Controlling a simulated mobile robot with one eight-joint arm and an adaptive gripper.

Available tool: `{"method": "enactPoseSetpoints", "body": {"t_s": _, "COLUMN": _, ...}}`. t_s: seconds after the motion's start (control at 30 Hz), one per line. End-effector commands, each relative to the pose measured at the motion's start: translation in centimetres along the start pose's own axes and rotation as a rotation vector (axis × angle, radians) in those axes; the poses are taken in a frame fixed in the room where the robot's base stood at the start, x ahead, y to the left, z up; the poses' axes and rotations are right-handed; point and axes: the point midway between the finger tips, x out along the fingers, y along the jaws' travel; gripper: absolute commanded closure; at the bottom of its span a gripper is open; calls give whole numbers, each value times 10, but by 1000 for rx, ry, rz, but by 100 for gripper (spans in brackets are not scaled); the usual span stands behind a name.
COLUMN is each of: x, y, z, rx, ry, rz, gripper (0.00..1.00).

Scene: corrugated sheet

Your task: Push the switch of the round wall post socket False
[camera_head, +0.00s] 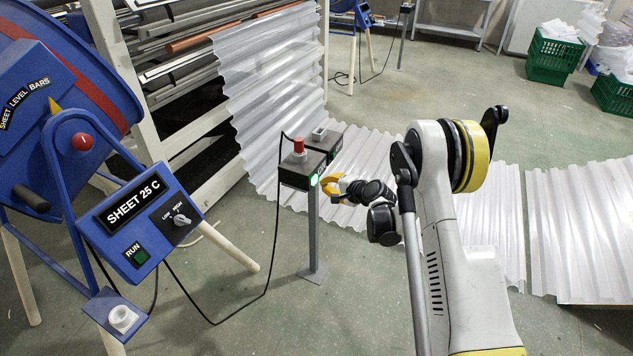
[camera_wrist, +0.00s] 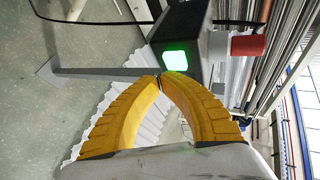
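The post socket is a dark box (camera_head: 296,177) on a grey post (camera_head: 314,235), with a red plug (camera_head: 298,146) and a black cable on top. Its switch (camera_head: 314,180) is lit green on the side facing my gripper. In the wrist view the green switch (camera_wrist: 175,55) and red plug (camera_wrist: 248,45) show close up. My gripper (camera_head: 326,181) has yellow fingers and is right beside the switch. In the wrist view its fingertips (camera_wrist: 161,79) meet with nothing between them, just below the green switch. I cannot tell whether they touch it.
Clear corrugated sheets lean on a rack (camera_head: 270,80) behind the post, and more lie on the floor (camera_head: 575,220). Black cable loops between machine and post. Green crates (camera_head: 550,53) are at the back right.

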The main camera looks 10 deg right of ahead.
Motion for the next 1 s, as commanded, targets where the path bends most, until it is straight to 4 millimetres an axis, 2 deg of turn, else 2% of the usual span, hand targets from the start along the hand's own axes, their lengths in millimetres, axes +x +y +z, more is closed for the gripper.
{"method": "enactPoseSetpoints", "body": {"t_s": 1.0, "x": 7, "y": -4, "z": 4, "rx": 0, "ry": 0, "rz": 0, "gripper": 100}}
